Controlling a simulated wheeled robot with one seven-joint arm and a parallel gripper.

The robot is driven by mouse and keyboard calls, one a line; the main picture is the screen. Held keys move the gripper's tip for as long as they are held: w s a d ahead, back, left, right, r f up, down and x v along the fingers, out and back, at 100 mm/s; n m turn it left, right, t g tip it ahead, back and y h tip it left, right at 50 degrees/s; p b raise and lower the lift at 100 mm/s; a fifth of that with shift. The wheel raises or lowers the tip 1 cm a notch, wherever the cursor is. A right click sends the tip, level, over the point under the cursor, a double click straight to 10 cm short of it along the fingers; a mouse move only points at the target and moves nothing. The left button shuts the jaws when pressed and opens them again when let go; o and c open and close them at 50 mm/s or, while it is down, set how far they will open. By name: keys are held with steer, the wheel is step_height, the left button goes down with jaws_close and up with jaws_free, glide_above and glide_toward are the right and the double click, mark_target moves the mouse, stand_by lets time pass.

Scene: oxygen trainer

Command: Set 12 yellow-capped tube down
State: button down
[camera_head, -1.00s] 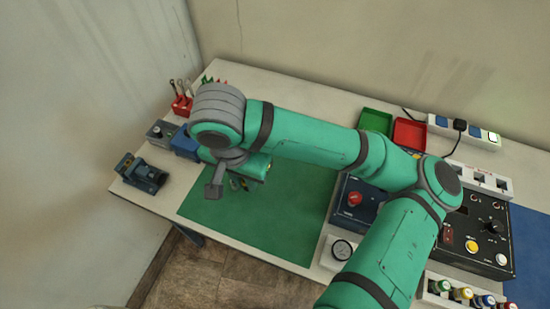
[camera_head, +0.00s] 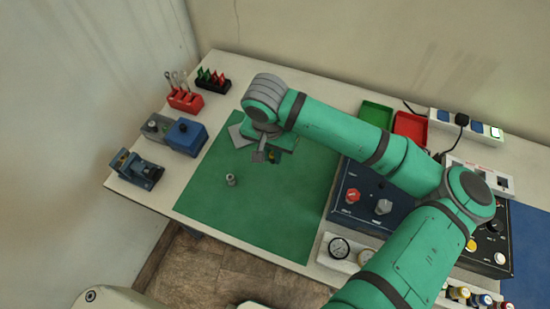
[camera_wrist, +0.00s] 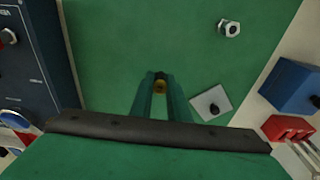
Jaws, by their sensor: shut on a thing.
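My gripper (camera_wrist: 160,92) is shut on the yellow-capped tube (camera_wrist: 160,87). In the head view a bit of yellow (camera_head: 272,155) shows at my gripper, over the upper part of the green mat (camera_head: 255,215). I cannot tell whether the tube touches the mat.
A grey square plate (camera_wrist: 209,105) with a dark knob lies close to my gripper. A metal fitting (camera_head: 230,180) stands on the mat. Blue box (camera_head: 187,137) and red holder (camera_head: 185,100) stand left; a dark control panel (camera_head: 360,208) stands right. The mat's front is clear.

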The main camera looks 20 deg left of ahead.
mark_target(275, 166)
steer(key=shift+w+f, duration=0.4)
steer(key=shift+f, duration=0.1)
steer(key=f, duration=0.3)
steer(key=shift+w+d, duration=0.1)
steer(key=shift+w, duration=0.25)
steer(key=shift+f, duration=0.5)
steer(key=shift+f, duration=0.1)
steer(key=c, duration=1.7)
jaws_free()
steer(key=r, duration=0.4)
steer(key=s+r, duration=0.1)
steer(key=r, duration=0.7)
steer(key=shift+s+r, duration=0.1)
steer(key=shift+s, duration=0.15)
